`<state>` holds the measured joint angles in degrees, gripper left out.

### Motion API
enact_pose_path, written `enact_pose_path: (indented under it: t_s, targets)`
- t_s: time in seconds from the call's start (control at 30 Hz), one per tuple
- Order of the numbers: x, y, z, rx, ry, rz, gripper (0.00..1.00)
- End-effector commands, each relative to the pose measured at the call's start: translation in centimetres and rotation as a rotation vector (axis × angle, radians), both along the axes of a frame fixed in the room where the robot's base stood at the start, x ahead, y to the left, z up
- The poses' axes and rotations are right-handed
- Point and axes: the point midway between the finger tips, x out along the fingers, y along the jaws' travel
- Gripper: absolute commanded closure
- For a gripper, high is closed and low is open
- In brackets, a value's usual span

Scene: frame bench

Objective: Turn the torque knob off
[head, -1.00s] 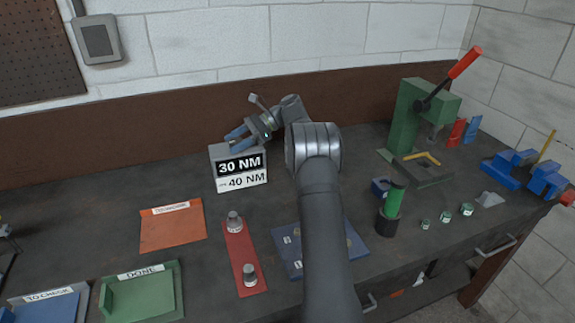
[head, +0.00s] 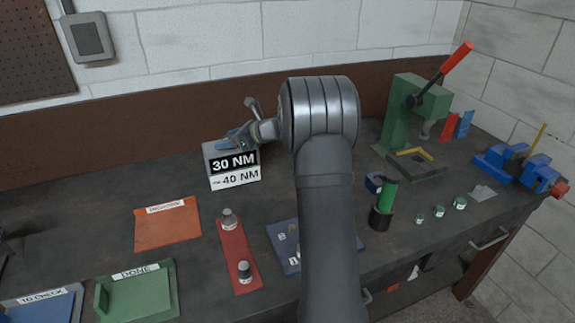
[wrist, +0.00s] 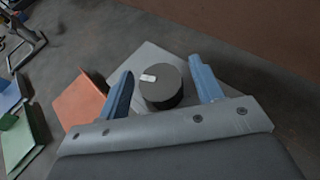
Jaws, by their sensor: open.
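The torque knob (wrist: 161,86) is a dark round knob with a white mark on top, seen in the wrist view. It stands on the grey torque box (wrist: 150,54), which shows in the head view (head: 233,166) with a "30 NM" label above a "40 NM" label. My gripper (wrist: 164,82) is open, with one blue finger on each side of the knob and a visible gap to each. In the head view my gripper (head: 238,138) is over the box top, and the knob cannot be made out there.
An orange tray (head: 167,224), a green "DONE" tray (head: 138,294) and a red strip with two fittings (head: 238,256) lie in front. A green press (head: 408,115) stands at the right. The wall (head: 130,135) is close behind the box.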

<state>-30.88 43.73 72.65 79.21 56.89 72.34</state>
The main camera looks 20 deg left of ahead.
Motion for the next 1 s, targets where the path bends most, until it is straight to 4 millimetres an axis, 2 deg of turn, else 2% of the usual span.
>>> enact_pose_path:
  t_s: [0.03,0.9,1.0]
  targets:
    - [-0.2,0.0,0.0,0.0,0.0,-0.038,0.39]
    - [0.7,-16.5,6.9,0.0,-0.002,-0.033,0.39]
    - [-1.7,-16.3,7.1,-0.072,-0.017,0.027,0.39]
